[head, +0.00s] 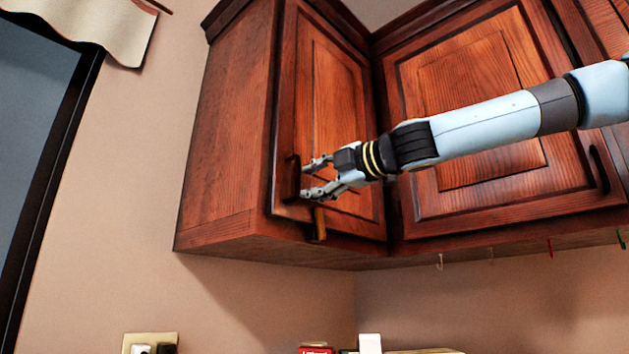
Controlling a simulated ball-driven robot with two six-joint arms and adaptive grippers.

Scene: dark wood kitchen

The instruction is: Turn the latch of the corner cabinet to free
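The corner cabinet (228,150) hangs on the wall, and its narrow panelled door (340,95) looks shut. A dark vertical handle (291,178) is on the left part of the door. A small brown wooden piece, which looks like the latch (318,224), stands about upright across the door's bottom edge. My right gripper (306,179) reaches in from the right, its two fingers apart with nothing seen between them. Its fingertips are just right of the handle and above the latch; I cannot tell whether they touch the handle. My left gripper is out of view.
A wider cabinet door (450,80) with a dark handle (599,168) is to the right, behind my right arm. Small hooks (439,262) hang under the cabinets. A wall outlet (150,343) is low left.

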